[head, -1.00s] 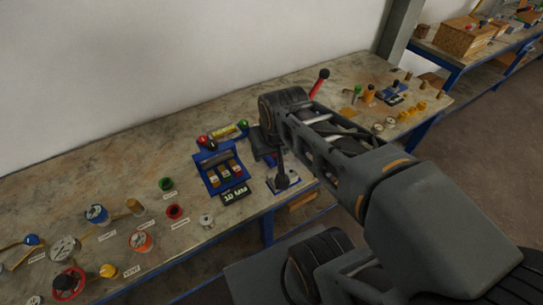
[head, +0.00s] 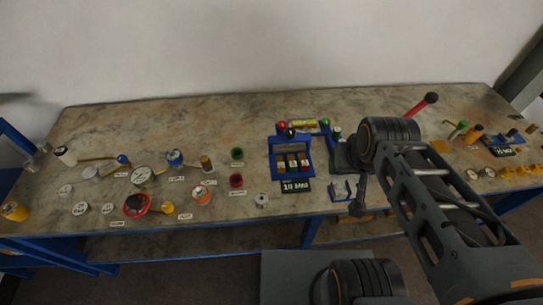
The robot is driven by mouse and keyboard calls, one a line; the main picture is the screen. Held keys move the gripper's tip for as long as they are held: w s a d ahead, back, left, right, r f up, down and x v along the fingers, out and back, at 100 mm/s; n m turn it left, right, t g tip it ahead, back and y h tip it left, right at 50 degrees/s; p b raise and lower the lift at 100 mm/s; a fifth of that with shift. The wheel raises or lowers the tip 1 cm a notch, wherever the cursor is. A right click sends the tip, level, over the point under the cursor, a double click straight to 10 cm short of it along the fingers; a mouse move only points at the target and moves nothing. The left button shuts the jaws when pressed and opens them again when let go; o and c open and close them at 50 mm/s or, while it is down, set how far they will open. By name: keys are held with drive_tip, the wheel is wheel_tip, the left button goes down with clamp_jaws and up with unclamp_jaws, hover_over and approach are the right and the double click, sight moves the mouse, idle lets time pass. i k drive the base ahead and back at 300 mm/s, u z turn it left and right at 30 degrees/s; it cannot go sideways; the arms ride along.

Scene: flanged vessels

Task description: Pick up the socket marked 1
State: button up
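A blue rack (head: 275,158) stands near the middle of the bench and holds three small sockets (head: 292,162) side by side. Their markings are too small to read, so I cannot tell which one is marked 1. My gripper (head: 357,208) hangs from the end of my arm, to the right of the rack and apart from it, by the bench's front edge. It is small and dark here, and I cannot tell whether its fingers are open or shut. My arm hides part of the bench to the right.
A dark display (head: 297,186) lies in front of the rack. A small blue bracket (head: 341,190) sits beside my gripper. Gauges, valves and caps with labels crowd the bench's left half. A red-handled lever (head: 422,104) rises behind my arm.

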sight(260, 199)
drive_tip(key=u, duration=3.2)
drive_tip(key=k, duration=0.4)
drive_tip(key=u, duration=0.05)
